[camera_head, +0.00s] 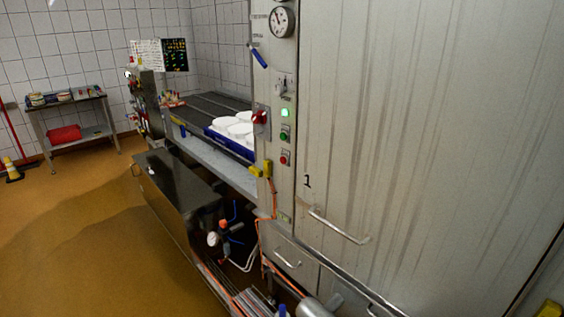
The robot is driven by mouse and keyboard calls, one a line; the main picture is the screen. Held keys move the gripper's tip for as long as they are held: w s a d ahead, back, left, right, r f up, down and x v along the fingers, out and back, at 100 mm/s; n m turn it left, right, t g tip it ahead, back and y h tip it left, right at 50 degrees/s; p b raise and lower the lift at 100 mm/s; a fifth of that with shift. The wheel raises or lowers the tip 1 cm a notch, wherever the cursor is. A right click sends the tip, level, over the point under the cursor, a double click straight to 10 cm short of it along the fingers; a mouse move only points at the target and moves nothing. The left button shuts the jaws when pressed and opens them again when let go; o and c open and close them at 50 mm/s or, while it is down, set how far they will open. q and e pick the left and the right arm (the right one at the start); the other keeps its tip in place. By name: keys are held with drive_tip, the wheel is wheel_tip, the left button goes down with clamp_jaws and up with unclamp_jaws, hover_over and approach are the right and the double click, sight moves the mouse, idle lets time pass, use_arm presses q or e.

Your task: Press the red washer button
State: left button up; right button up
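A narrow grey control panel (283,190) stands upright near the middle of the view, on the left edge of a large metal cabinet. A small red button (284,157) sits on it, below a green button (284,136) and a lit green lamp (285,112). A larger red knob (260,117) sticks out to the left of the lamp. I cannot read any label that says which red control belongs to the washer. Neither of my grippers shows in this view, and nothing is touching the buttons.
The cabinet door (430,130) with its handle (339,226) fills the right side. Left of the panel, a conveyor (200,104) carries a blue crate (226,144) of white moulds. Pipes and cables run low in front. Open floor (80,240) lies at the left.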

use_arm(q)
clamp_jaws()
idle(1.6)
